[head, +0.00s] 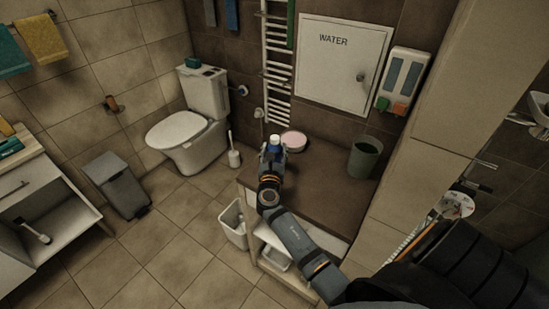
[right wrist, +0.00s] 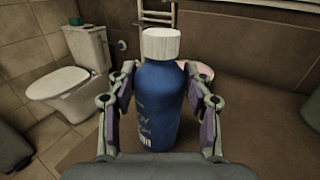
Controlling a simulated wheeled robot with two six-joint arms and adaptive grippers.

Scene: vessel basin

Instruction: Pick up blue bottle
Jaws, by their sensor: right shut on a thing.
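The blue bottle (right wrist: 158,105) has a white cap and stands upright between the two fingers of my right gripper (right wrist: 160,112) in the right wrist view. The fingers are shut on its sides. In the head view the bottle (head: 273,145) shows small, with its white cap and blue body, at the tip of my right arm. My right gripper (head: 272,158) there is over the left part of the brown counter. The bottle's base is hidden, so I cannot tell whether it touches the counter. My left gripper is not in either view.
The brown counter (head: 325,178) holds a pink round item (head: 293,140) and a dark green bin (head: 365,157). A white bin (head: 233,222) stands by its left side. A toilet (head: 195,125) and a toilet brush (head: 233,155) are to the left. The counter's middle is clear.

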